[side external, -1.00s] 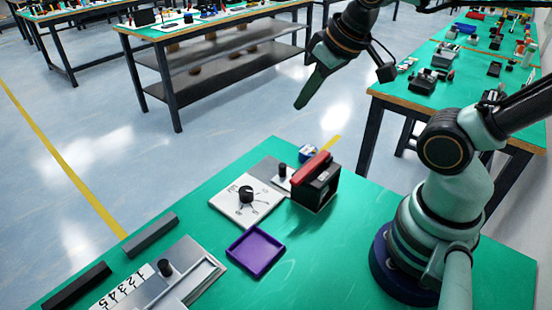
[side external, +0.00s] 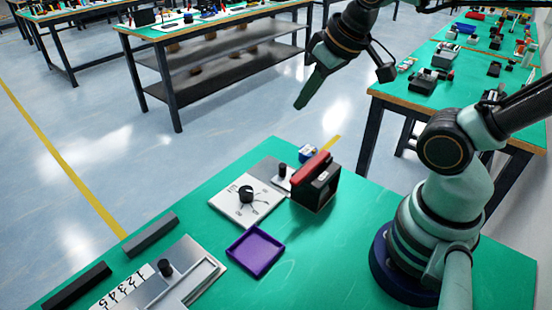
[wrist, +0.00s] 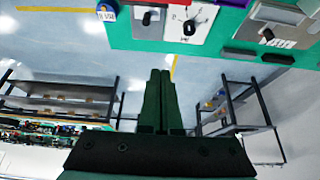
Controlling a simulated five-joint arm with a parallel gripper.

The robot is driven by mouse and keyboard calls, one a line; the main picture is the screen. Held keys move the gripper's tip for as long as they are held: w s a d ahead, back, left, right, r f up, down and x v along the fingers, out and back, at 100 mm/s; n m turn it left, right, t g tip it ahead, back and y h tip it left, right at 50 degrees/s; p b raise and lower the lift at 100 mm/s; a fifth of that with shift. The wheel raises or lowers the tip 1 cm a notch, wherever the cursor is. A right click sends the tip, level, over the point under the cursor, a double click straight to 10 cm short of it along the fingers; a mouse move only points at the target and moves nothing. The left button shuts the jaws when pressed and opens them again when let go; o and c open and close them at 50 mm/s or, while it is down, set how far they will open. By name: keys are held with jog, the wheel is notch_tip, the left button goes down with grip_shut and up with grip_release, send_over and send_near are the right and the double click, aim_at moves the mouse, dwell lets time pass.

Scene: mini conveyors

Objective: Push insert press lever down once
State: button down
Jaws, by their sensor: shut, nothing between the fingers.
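The press (side external: 318,190) is a dark block standing on the green bench, with a red lever (side external: 311,167) along its top and a pale label on its end. My gripper (side external: 299,106) hangs in the air above and behind the bench's far edge, clear of the lever. Its fingers are together and empty. In the wrist view, the closed fingers (wrist: 160,73) point toward the bench, and only a bit of red shows at the top edge; most of the press is out of that picture.
Near the press are a white dial plate (side external: 228,205) with a black knob, a black post and a small blue-and-white item (side external: 307,153). A purple tray (side external: 255,252), grey bar (side external: 151,235) and numbered slider panel (side external: 196,262) lie nearer. Bench around the tray is clear.

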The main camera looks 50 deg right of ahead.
jog(key=m, duration=0.1)
jog(key=m+g, duration=0.4)
jog(key=m, duration=0.2)
send_over(297, 181)
notch_tip(297, 181, down, 6)
jog(key=r, duration=0.1)
jog(key=shift+s+a+f+m+g, duration=0.1)
jog(key=shift+s+f+m+g, duration=0.15)
jog(key=shift+f+m, duration=0.15)
jog(key=shift+s+a+f+m+g, duration=0.1)
jog(key=shift+f+m+g, duration=0.15)
jog(key=shift+f+m, duration=0.1)
jog(key=shift+w+d+f, duration=0.15)
jog(key=shift+f, duration=1.6)
jog(key=shift+w+d+f, duration=0.1)
jog(key=shift+d+f, duration=0.05)
jog(key=shift+f, duration=1.55)
